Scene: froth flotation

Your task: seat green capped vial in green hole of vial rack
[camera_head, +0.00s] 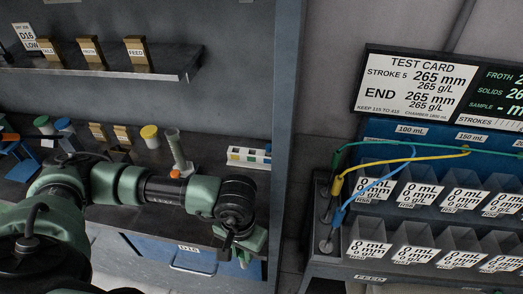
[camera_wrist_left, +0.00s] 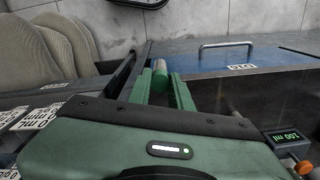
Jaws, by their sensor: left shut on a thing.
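My left gripper (camera_head: 243,260) hangs in front of the bench's front edge, fingers pointing down. In the left wrist view its two green fingers (camera_wrist_left: 161,90) are shut on the green capped vial (camera_wrist_left: 160,75), a small green cylinder between them. In the head view the vial cannot be told apart from the fingers. A white block with coloured marks, which looks like the vial rack (camera_head: 248,156), stands on the bench behind and above the gripper in the picture, apart from it. Its holes are too small to make out. My right gripper is in neither view.
On the bench (camera_head: 120,217) stand a cylinder on an orange-ringed base (camera_head: 178,150) and a yellow-lidded jar (camera_head: 150,136). A shelf (camera_head: 110,68) hangs above. A grey post (camera_head: 284,130) rises at right, before the cell rack with cables (camera_head: 400,160).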

